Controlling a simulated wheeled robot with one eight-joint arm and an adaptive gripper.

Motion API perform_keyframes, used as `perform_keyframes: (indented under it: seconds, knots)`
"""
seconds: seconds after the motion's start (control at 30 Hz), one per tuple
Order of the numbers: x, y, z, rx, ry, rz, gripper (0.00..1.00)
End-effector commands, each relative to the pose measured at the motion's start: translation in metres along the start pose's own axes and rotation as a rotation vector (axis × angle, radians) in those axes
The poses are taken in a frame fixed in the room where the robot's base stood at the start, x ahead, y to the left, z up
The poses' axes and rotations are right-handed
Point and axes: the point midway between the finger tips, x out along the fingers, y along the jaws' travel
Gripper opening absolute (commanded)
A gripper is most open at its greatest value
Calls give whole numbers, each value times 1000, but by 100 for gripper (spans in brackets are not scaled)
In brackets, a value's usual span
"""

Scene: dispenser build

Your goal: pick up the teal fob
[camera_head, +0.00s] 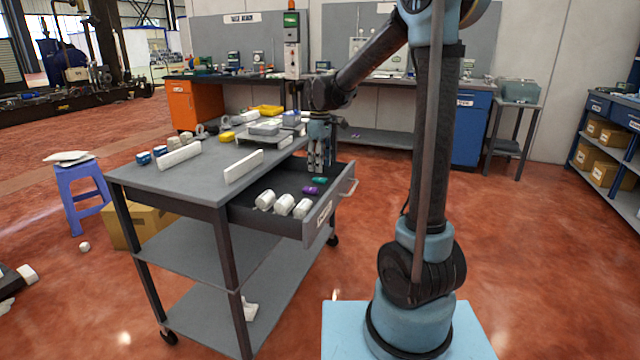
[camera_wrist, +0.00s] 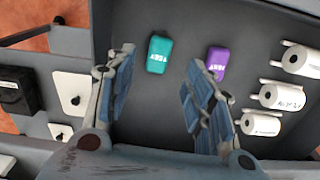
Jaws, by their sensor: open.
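The teal fob (camera_wrist: 160,54) lies flat on the floor of the open drawer, with lettering on its face. In the head view the teal fob (camera_head: 319,180) is small, just below my gripper. A purple fob (camera_wrist: 216,63) lies to its right in the wrist view; it also shows in the head view (camera_head: 309,190). My gripper (camera_head: 317,165) points down over the drawer. In the wrist view its fingers (camera_wrist: 160,85) are spread and empty, with the teal fob between and beyond them. I cannot tell the exact height above it.
Several white rolls (camera_wrist: 268,97) lie in the drawer beside the purple fob. The drawer (camera_head: 318,222) juts from the grey cart (camera_head: 150,188). White blocks, a tray (camera_head: 258,134) and small parts stand on the cart top. The drawer walls stand close around the gripper.

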Motion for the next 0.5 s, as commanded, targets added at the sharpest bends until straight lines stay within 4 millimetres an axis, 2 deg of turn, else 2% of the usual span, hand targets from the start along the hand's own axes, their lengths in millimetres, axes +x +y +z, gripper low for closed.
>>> perform_keyframes:
  seconds: [0.17,0.5]
  knots:
    - [10,1,0,0,0,0,48]
    - [50,3,0,0,0,0,48]
